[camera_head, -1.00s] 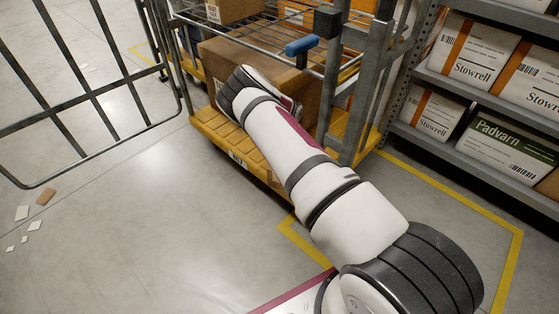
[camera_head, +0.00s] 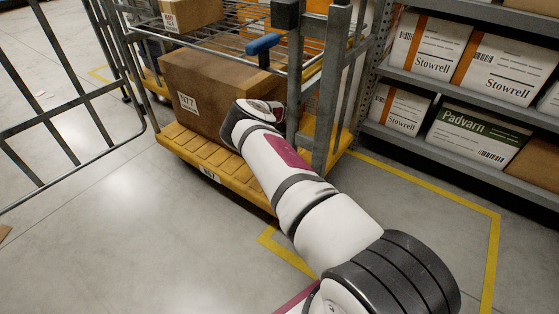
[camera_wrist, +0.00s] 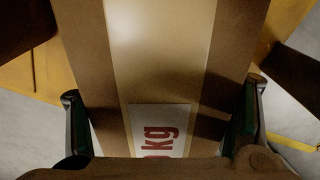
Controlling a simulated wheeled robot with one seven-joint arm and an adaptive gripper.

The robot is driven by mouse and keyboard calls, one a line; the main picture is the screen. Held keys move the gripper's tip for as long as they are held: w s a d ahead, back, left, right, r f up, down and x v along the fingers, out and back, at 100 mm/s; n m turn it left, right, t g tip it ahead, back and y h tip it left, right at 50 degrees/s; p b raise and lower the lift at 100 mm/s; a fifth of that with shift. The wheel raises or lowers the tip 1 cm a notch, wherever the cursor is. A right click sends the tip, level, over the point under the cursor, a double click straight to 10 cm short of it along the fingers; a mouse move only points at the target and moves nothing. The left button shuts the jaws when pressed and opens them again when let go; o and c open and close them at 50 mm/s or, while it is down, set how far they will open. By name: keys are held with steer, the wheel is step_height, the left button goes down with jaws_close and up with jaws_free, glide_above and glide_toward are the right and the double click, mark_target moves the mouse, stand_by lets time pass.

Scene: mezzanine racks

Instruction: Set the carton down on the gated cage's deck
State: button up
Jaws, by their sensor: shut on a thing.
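A brown carton (camera_head: 207,92) with a white label marked N77 is inside the cage, low over the yellow deck (camera_head: 188,148). Whether its underside touches the deck I cannot tell. My gripper (camera_wrist: 160,110) is shut on a carton in the wrist view, one finger on each side. There the carton (camera_wrist: 160,60) shows a pale tape strip and a white label with red "kg" lettering. In the head view my wrist reaches the carton's right end and hides that end and my fingers. The barred gate (camera_head: 75,93) stands open at the left.
A wire shelf (camera_head: 222,42) with a small carton (camera_head: 187,14) is above the brown carton. Racks of Stowrell and Padvarn boxes (camera_head: 475,137) are at right.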

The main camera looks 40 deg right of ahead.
steer(key=shift+f, duration=0.4)
steer(key=o, duration=2)
step_height(320, 180, up, 8)
steer(key=p, duration=0.3)
steer(key=shift+f, duration=0.25)
